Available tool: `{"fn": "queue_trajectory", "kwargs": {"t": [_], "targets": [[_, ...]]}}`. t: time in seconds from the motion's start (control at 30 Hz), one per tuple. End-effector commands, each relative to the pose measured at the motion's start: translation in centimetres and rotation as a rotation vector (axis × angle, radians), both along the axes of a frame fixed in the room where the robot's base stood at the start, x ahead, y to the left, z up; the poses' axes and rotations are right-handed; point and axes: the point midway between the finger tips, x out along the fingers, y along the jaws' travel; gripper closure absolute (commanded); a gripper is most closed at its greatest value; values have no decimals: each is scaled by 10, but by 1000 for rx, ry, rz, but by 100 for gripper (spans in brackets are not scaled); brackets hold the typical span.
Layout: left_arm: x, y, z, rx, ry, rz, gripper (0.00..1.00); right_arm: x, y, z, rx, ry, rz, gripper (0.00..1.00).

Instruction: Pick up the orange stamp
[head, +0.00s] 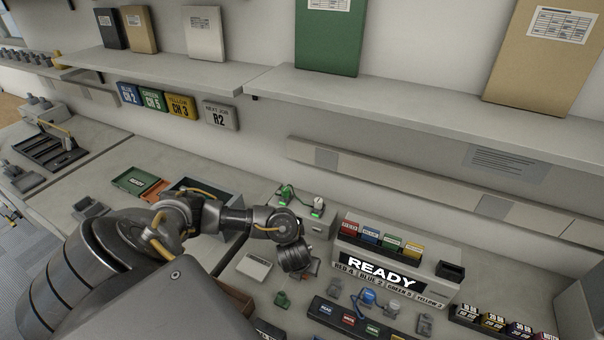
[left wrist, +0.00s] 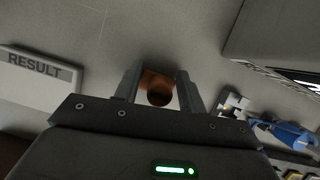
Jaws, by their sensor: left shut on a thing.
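The orange stamp (left wrist: 155,82) shows between the two fingers in the left wrist view, with a dark round top facing the camera. My left gripper (left wrist: 160,75) is shut on it, one finger at each side. In the head view my left gripper (head: 299,268) points down over the bench, left of the READY box, and hides the stamp there. I cannot tell whether the stamp touches the bench or is clear of it. My right gripper is not in view.
The READY box (head: 392,281) stands close on the right, with several coloured blocks on top. A RESULT block (left wrist: 38,78) lies left of the gripper in the left wrist view.

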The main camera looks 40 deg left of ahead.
Motion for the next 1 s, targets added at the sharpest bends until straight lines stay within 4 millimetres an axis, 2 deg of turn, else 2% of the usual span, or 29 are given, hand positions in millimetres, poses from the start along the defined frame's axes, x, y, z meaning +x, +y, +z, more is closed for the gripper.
{"fn": "queue_trajectory", "kwargs": {"t": [0.17, 0.3, 0.5, 0.67, 0.93, 0.97, 1.0], "targets": [[2, -1, 25, -2, -4, 0, 82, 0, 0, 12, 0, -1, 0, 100], [2, -1, 55, -1, -5, -2, 82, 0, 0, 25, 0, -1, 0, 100], [1, 0, 89, 0, -3, -2, 82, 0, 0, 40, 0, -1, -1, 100], [1, 0, 99, 0, -1, -1, 82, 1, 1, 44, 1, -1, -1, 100], [1, 0, 100, 0, -1, 1, 82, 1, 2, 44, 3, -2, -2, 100], [0, 0, 100, 0, -1, 1, 61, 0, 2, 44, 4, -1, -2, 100], [0, 0, 100, 0, -1, 1, 66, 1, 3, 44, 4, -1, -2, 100]]}}
